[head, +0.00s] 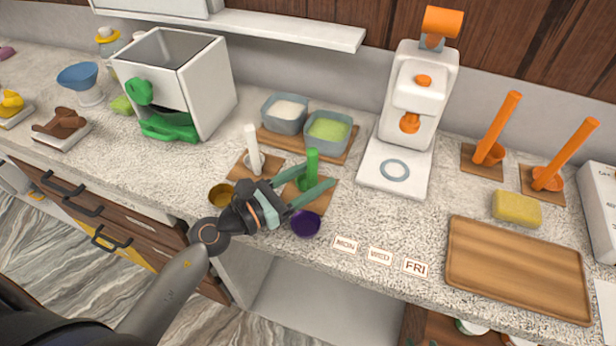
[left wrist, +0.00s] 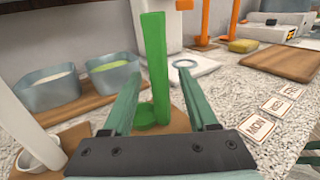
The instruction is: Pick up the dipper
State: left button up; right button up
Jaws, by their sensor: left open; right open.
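A green dipper (head: 312,157) stands upright on a small wooden board (head: 322,197) near the middle of the counter. In the left wrist view its tall flat handle (left wrist: 156,60) rises between my fingers, with its round green cup low behind them. My left gripper (head: 320,174) is open, its two teal fingers on either side of the dipper, with visible gaps in the left wrist view. A white dipper (head: 252,145) stands on another board to the left. Two orange dippers (head: 497,130) (head: 567,155) stand at the right.
Two grey tubs (head: 285,113) stand behind the dippers. A purple bowl (head: 305,224) and a brass-coloured bowl (head: 222,195) sit near the front edge. A white press machine (head: 412,95), yellow sponge (head: 516,209) and wooden tray (head: 520,268) are to the right, beyond day cards (head: 380,255).

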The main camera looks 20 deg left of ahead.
pick_arm(q)
jog(key=x, duration=0.3)
jog(key=shift+w+d, duration=0.1)
grip_shut()
dwell(0.4)
